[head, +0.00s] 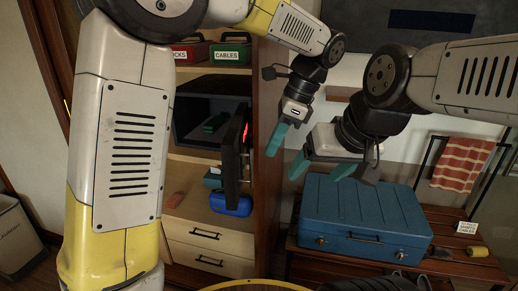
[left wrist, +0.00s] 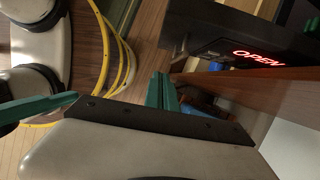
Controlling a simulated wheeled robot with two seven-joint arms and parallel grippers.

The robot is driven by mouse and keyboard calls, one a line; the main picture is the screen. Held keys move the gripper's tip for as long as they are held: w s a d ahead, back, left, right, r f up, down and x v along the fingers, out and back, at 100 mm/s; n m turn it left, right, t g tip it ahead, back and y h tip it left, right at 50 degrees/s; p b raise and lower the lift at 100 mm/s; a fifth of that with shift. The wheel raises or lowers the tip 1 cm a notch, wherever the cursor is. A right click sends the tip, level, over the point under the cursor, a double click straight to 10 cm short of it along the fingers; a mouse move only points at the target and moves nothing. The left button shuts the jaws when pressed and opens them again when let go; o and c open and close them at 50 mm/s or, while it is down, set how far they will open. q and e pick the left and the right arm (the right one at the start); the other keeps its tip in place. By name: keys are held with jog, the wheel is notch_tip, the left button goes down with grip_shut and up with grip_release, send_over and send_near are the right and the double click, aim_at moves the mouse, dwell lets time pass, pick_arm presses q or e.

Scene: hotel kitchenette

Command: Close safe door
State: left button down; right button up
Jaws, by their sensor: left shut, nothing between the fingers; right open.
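The safe (head: 190,120) is a dark box on the middle shelf of the wooden cabinet, with a green item (head: 214,123) inside. Its dark door (head: 234,158) stands open, swung out towards me on the right side. A red lit display shows on the door, and in the left wrist view the door (left wrist: 215,28) reads "OPEN". My left gripper (head: 276,138) is shut and empty, to the right of the door and apart from it; its teal fingertips (left wrist: 163,92) also show in the left wrist view. My right gripper (head: 321,168) is open and empty above the blue toolbox.
The cabinet's side panel (head: 267,120) stands between the door and my left gripper. A blue toolbox (head: 362,220) sits on a wooden table at right. A blue case (head: 231,204) lies below the safe door. A red bin and a green bin (head: 230,53) are above.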

pick_arm(q)
jog(key=a+f, duration=0.7)
jog(key=shift+w+f, duration=0.35)
jog(key=shift+w, duration=0.1)
jog(key=shift+a, duration=0.1)
